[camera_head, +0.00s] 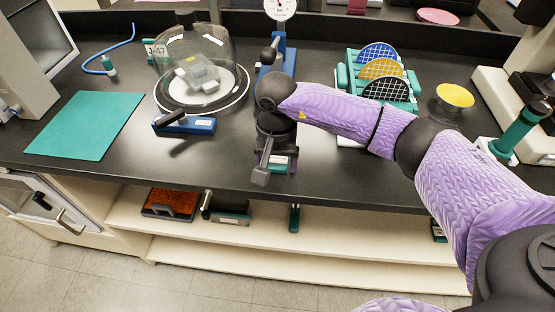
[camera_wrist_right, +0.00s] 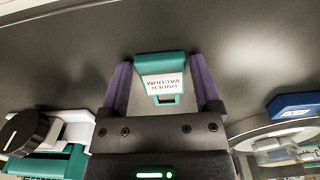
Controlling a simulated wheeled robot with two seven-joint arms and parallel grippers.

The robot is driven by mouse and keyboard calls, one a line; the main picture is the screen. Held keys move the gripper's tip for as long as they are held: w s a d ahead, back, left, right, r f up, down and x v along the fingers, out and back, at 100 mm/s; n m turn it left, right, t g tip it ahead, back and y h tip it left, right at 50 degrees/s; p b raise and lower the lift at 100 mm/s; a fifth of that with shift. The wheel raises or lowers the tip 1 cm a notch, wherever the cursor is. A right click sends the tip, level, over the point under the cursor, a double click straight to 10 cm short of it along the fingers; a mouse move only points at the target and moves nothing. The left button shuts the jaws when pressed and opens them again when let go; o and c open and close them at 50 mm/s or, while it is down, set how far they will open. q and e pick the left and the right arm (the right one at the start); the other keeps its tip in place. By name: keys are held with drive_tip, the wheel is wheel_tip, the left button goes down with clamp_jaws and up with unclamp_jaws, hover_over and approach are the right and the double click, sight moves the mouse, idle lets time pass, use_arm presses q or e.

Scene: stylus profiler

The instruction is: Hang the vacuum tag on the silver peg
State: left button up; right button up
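The vacuum tag (camera_wrist_right: 162,84) is a small teal piece with a white label reading "UNDER VACUUM". In the head view the tag (camera_head: 279,163) shows at the counter's front part, partly hidden by my right gripper (camera_head: 264,170). In the right wrist view the fingers of my right gripper (camera_wrist_right: 162,85) stand wide apart, one on each side of the tag. A narrow gap seems to remain on both sides, so the gripper looks open around it. I cannot make out the silver peg for certain. My left gripper is not in view.
A glass bell jar (camera_head: 203,62) stands left of my right arm, with a blue block with a black handle (camera_head: 187,123) before it. A dial gauge stand (camera_head: 280,45) is behind my gripper. A teal rack (camera_head: 350,80) holds round wafers. A green mat (camera_head: 87,125) lies at left.

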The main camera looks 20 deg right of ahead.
sight(277, 166)
drive_tip(key=c, duration=0.9)
wheel_tip(277, 166, up, 10)
drive_tip(key=shift+r+p, duration=0.1)
drive_tip(key=shift+p, duration=0.85)
drive_tip(key=o, duration=0.8)
drive_tip(key=shift+c, duration=0.2)
clamp_jaws()
